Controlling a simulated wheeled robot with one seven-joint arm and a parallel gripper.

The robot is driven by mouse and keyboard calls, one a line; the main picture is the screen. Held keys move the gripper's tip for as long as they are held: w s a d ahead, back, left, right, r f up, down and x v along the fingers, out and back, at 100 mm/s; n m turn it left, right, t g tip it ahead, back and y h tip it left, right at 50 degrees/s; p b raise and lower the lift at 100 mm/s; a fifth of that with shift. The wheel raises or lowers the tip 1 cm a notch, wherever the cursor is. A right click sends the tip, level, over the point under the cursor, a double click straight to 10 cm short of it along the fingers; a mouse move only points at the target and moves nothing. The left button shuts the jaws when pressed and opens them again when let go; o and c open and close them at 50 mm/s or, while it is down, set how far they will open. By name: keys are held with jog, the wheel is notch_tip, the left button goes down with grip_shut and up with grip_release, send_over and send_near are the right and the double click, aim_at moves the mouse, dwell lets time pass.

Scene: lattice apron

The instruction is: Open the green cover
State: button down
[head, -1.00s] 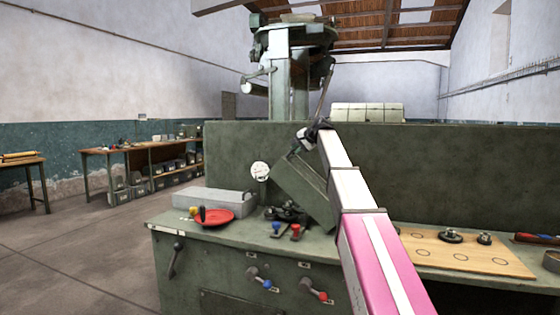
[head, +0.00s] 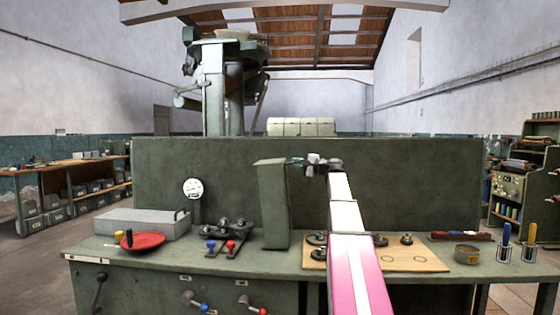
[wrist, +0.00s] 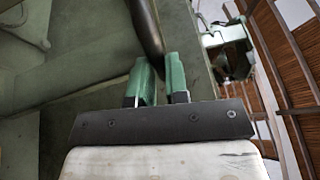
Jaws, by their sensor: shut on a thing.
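The green cover (head: 274,208) is a tall, narrow grey-green panel standing about upright on the bench, with a short lip at its top. My gripper (head: 303,163) is at its upper right edge. In the wrist view, the two green fingers of my gripper (wrist: 161,68) are close together, with a dark round bar (wrist: 147,28) between or just beyond their tips, apparently the cover's handle. The exact contact is hard to see. The cover's hinge is not clear.
A green back panel (head: 420,185) rises behind.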

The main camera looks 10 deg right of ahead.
jog(key=shift+s+d+f, duration=0.25)
jog(key=shift+d+f, duration=0.1)
jog(key=shift+d, duration=0.35)
jog(key=shift+s+d+f, duration=0.3)
jog(key=shift+d+f, duration=0.1)
jog(key=shift+d, duration=0.3)
jog(key=shift+s+d+f, duration=0.25)
jog(key=shift+d+f, duration=0.1)
jog(key=shift+d, duration=0.35)
jog(key=c, duration=1.1)
grip_release()
jog(key=shift+a, duration=0.1)
jog(key=v, duration=1)
jog(key=shift+s+d, duration=0.2)
jog(key=shift+d, duration=0.15)
jog(key=shift+f, duration=0.1)
